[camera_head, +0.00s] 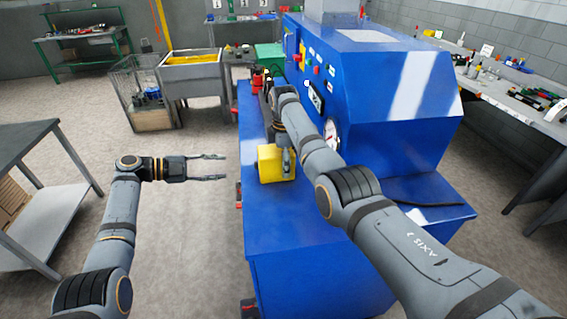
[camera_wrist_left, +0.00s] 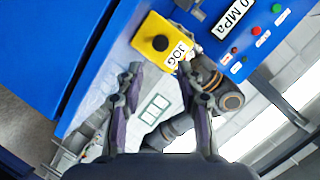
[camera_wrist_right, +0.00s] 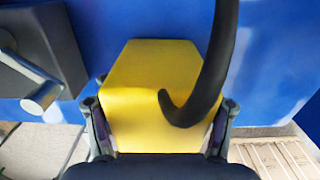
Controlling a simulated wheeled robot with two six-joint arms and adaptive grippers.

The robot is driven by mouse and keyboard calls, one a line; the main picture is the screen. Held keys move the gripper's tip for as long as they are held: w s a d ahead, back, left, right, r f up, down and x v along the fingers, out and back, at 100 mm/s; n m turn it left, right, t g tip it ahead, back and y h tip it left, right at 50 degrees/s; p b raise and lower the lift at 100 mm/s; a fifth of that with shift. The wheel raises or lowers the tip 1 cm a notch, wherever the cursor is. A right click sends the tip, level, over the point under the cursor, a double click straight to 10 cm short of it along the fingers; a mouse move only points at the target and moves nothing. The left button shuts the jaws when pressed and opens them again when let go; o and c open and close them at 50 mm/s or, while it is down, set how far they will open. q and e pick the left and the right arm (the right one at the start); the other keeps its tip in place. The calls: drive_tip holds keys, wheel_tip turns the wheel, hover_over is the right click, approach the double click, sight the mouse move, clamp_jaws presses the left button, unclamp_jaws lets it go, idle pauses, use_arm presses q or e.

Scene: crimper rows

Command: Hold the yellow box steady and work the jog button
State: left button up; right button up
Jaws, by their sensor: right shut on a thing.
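The yellow box (camera_head: 270,163) sits at the left edge of the blue machine's deck. In the left wrist view the box (camera_wrist_left: 146,28) shows a round black button (camera_wrist_left: 160,43) and a white JOG label (camera_wrist_left: 177,55). My right gripper (camera_head: 286,162) reaches down onto the box. In the right wrist view its fingers (camera_wrist_right: 160,108) are shut on both sides of the box (camera_wrist_right: 150,80). My left gripper (camera_head: 225,167) is open and empty, left of the box and apart from it. Its fingers (camera_wrist_left: 160,72) point toward the button face, which is hidden in the head view.
The blue machine (camera_head: 375,90) rises behind and right of the box. A black cable (camera_wrist_right: 212,80) curves in front of the box in the right wrist view. A grey bench (camera_head: 30,150) stands at left. Open floor lies between it and the machine.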

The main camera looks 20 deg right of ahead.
use_arm(q)
clamp_jaws()
idle(1.2)
